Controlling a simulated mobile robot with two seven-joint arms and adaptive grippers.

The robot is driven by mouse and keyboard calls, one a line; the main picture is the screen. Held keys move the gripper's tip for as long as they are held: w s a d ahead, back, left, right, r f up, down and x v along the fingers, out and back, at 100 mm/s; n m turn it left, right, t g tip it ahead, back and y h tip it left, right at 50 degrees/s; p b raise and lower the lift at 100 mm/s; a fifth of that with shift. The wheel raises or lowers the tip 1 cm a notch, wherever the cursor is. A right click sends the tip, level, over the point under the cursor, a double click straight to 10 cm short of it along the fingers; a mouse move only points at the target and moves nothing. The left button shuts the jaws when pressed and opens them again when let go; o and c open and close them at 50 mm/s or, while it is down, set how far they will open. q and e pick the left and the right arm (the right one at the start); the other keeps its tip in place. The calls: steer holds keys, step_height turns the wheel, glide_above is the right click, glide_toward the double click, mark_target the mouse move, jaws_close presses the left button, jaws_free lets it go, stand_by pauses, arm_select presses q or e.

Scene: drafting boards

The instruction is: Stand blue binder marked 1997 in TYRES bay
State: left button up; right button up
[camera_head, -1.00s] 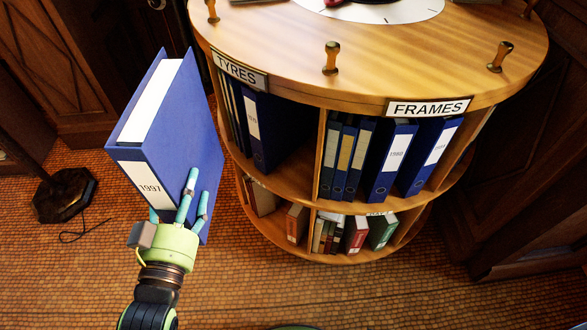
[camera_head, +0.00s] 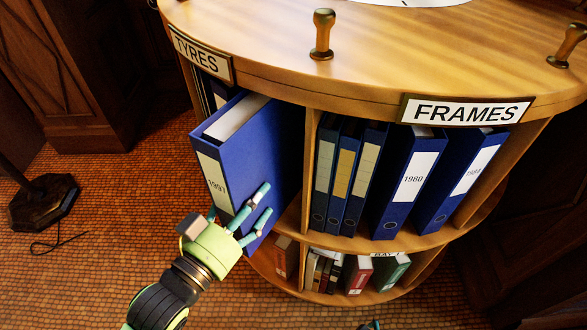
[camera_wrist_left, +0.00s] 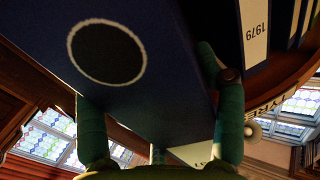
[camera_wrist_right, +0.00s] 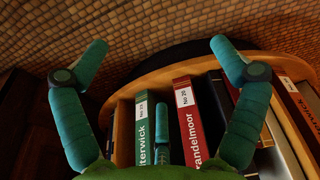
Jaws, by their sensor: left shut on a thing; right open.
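The blue binder marked 1997 (camera_head: 250,150) is upright, its white spine label facing out, partly inside the opening under the TYRES sign (camera_head: 197,55). It hides most of that bay (camera_head: 291,222). My left gripper (camera_head: 252,214) is shut on its lower outer part; in the left wrist view the fingers (camera_wrist_left: 150,85) lie on both sides of the binder (camera_wrist_left: 50,40). A binder labelled 1979 (camera_wrist_left: 255,30) stands beside it there. Whether the binder touches the shelf is hidden.
A divider (camera_head: 308,165) separates the bay from the FRAMES bay, where several blue binders (camera_head: 405,180) stand. The lower shelf holds books, one red (camera_wrist_right: 187,120). Small posts (camera_head: 322,35) stand on the round top. A dark stand foot (camera_head: 42,203) is on the floor at left.

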mark_target(291, 166)
arm_select(q)
steer(key=x, duration=1.2)
steer(key=shift+r+b, duration=0.15)
steer(key=shift+b, duration=0.25)
steer(key=shift+w+d, duration=0.25)
steer(key=shift+w, duration=0.2)
step_height(291, 166, down, 3)
steer(key=shift+r+b, duration=0.1)
steer(key=shift+b, duration=0.5)
steer(key=shift+f, duration=0.3)
arm_select(e)
steer(key=shift+w+a+r, duration=0.1)
steer(key=shift+w+r, duration=0.3)
steer(key=shift+r, duration=0.4)
steer(key=shift+w+r, duration=0.45)
steer(key=shift+r, duration=0.35)
steer(key=shift+w+a+r, duration=0.1)
steer(key=shift+w+r, duration=0.3)
steer(key=shift+r, duration=0.4)
arm_select(q)
steer(key=shift+f, duration=0.2)
steer(key=o, duration=1.8)
steer(key=shift+f, duration=0.15)
steer(key=shift+s, duration=0.1)
arm_select(e)
steer(key=shift+r+t, duration=0.1)
steer(key=shift+t, duration=0.2)
